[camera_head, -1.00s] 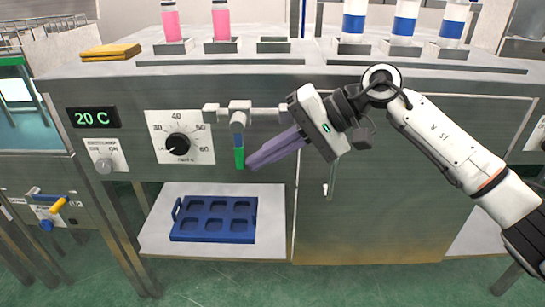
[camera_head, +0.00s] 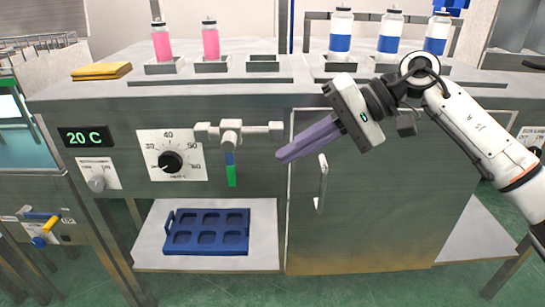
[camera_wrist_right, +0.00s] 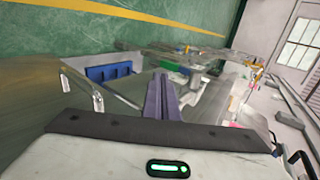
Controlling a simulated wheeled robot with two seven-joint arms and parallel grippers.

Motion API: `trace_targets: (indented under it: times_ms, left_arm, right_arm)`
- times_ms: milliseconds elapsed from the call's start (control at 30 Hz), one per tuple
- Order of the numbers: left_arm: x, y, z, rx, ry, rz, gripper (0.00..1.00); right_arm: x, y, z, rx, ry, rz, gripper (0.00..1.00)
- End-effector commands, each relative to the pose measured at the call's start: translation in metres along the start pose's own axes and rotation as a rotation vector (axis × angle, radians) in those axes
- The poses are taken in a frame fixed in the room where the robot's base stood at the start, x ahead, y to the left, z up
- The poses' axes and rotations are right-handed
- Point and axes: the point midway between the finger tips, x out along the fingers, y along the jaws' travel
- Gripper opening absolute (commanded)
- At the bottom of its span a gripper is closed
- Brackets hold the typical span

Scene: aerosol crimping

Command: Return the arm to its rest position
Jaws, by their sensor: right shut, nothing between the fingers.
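My right gripper (camera_head: 282,156) is shut and empty, its long purple fingers pointing left in front of the bench. It is apart from the valve handle (camera_head: 231,174), which hangs down with a green end to the left of the fingertips. In the right wrist view the purple fingers (camera_wrist_right: 162,95) lie together with nothing between them. My right arm (camera_head: 485,140) comes in from the right. My left gripper is not in view.
The metal bench front has a cabinet door handle (camera_head: 322,182) close below the gripper, a dial (camera_head: 171,162) and a 20 C display (camera_head: 86,138). A blue tray (camera_head: 207,231) sits on the lower shelf. Pink bottles (camera_head: 162,43) and blue-white bottles (camera_head: 340,34) stand on top.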

Motion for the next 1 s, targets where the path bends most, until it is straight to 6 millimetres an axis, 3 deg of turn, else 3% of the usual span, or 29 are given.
trace_targets:
  times_ms: [133,467,633,800,900,1000]
  left_arm:
    - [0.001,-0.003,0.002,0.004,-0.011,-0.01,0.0]
    - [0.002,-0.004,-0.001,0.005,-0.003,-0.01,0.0]
    - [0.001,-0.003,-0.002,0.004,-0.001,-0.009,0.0]
    - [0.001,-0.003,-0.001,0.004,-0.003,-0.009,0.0]
    - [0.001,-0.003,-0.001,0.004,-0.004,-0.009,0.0]
    - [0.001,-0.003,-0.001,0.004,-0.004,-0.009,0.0]
  right_arm:
    - [-0.011,0.0,0.0,0.0,0.0,-0.001,0.0]
    - [-0.011,0.0,0.0,0.002,0.0,-0.003,0.0]
    - [0.015,-0.015,0.013,0.119,-0.037,-0.127,0.0]
    - [0.055,-0.064,0.045,0.583,-0.2,-0.517,0.0]
    - [0.055,-0.087,0.053,0.985,-0.367,-0.78,0.0]
    - [0.044,-0.088,0.046,1.43,-0.576,-1.019,0.0]
